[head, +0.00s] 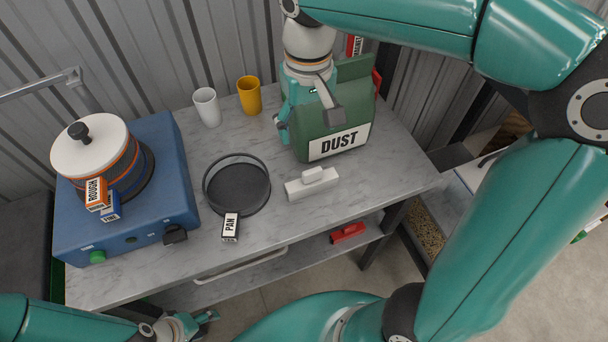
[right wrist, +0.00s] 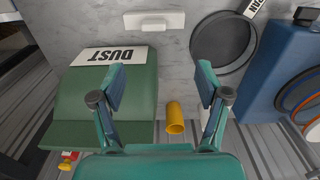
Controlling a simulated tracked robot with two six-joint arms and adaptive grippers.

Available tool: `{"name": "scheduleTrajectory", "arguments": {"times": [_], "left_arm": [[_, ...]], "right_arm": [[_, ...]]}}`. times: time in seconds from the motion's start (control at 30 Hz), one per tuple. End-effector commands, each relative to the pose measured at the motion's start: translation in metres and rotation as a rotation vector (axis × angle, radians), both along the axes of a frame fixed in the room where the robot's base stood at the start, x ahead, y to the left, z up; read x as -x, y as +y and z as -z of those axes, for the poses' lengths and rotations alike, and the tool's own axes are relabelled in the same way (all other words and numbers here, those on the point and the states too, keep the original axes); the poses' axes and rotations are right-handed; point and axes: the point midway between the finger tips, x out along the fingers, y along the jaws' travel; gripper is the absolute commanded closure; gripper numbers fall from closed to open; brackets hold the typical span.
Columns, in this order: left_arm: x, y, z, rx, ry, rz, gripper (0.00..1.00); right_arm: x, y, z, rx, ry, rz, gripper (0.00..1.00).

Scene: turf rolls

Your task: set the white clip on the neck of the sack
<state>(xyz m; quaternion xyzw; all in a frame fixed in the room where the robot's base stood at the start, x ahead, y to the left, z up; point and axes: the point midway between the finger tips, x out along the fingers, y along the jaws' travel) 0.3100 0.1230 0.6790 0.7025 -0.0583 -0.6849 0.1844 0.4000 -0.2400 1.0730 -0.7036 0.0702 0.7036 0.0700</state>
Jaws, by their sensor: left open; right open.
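The white clip (head: 312,184), a pale bar with a raised grip, lies on the worktop in front of the sack; it also shows at the top of the right wrist view (right wrist: 154,20). The green sack (head: 318,146) labelled DUST stands at the back right of the worktop, its upper part partly hidden by my right gripper; it also shows in the right wrist view (right wrist: 120,105). My right gripper (head: 306,122) is open and empty, over the sack's left side, contact unclear. Its fingers also show in the right wrist view (right wrist: 161,88). My left gripper (head: 205,320) is open, low at the front edge.
A black round pan (head: 237,187) lies left of the clip. White (head: 207,107) and yellow (head: 249,95) cups stand behind it. A blue machine (head: 150,215) with a lidded drum fills the left. A red object (head: 348,234) lies on the lower shelf. The worktop right of the clip is clear.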

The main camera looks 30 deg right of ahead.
Motion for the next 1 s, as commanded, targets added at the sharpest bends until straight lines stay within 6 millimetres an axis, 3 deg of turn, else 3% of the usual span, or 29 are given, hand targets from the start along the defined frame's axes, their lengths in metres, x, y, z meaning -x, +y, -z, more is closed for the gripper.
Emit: {"name": "scheduleTrajectory", "arguments": {"times": [0.4, 0.77, 1.0], "left_arm": [[0.0, 0.0, 0.004, 0.0, 0.0, 0.0, 0.42], [0.0, 0.0, 0.002, 0.0, 0.0, 0.0, 0.42], [0.0, 0.0, -0.002, 0.0, 0.0, 0.0, 0.42]], "right_arm": [[0.009, -0.013, 0.086, 0.0, 0.006, 0.036, 0.25], [0.009, -0.015, 0.113, -0.001, 0.005, 0.04, 0.25], [0.006, -0.019, 0.147, 0.0, 0.005, 0.038, 0.25]]}}
